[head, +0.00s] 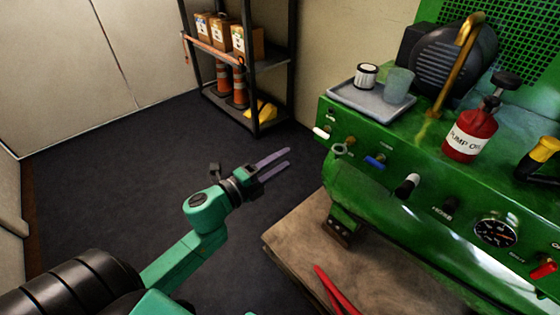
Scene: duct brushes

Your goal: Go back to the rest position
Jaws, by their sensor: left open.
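My left gripper (272,165) is in the middle of the head view, at the end of its green arm. Its two purplish fingers are apart and nothing is between them. It is over the dark floor, left of the green machine (350,192), and it appears apart from it. My right gripper is not in view.
The green machine fills the right side, with a grey tray (360,99), a red pump oil can (472,134) and a gauge (495,232). Red handles (335,291) lie on the bench (300,246). A black shelf (262,68) stands behind. The dark floor (110,170) is clear.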

